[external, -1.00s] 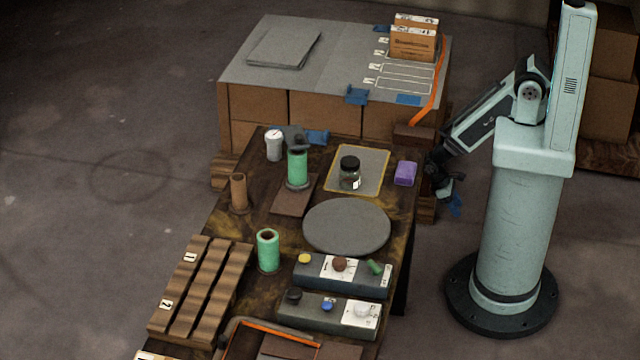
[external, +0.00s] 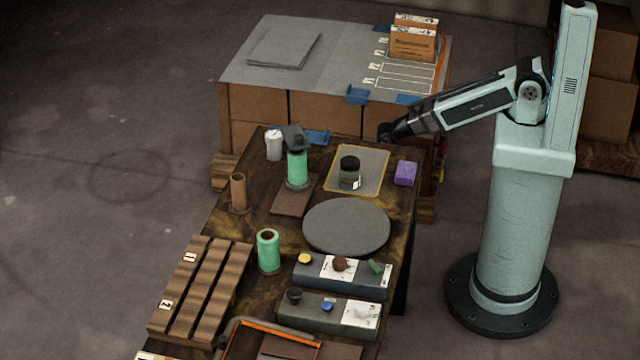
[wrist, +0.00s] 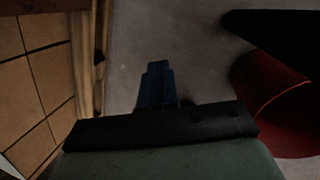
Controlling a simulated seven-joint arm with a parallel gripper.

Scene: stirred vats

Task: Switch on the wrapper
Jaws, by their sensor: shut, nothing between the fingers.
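The wrapper shows in the external view as a round grey turntable (external: 346,227) on the dark table, with a green film roll (external: 297,168) upright behind it. Two control boxes stand in front. The rear box (external: 320,283) has a yellow button (external: 305,258), a brown knob (external: 340,264) and a green lever (external: 375,267). The front box (external: 335,326) has a black knob (external: 293,295), a blue button (external: 327,306) and a white knob (external: 361,311). Which control switches the wrapper is unclear. My gripper (wrist: 156,68) is shut and empty, behind and right of the turntable, away from both boxes.
A lidded jar (external: 349,178) stands on a yellow-edged mat (external: 371,160), with a purple block (external: 405,173) beside it. Another green roll (external: 268,250) and wooden slats (external: 205,285) are at left. Boxes (external: 413,42) stand on the cardboard stack behind.

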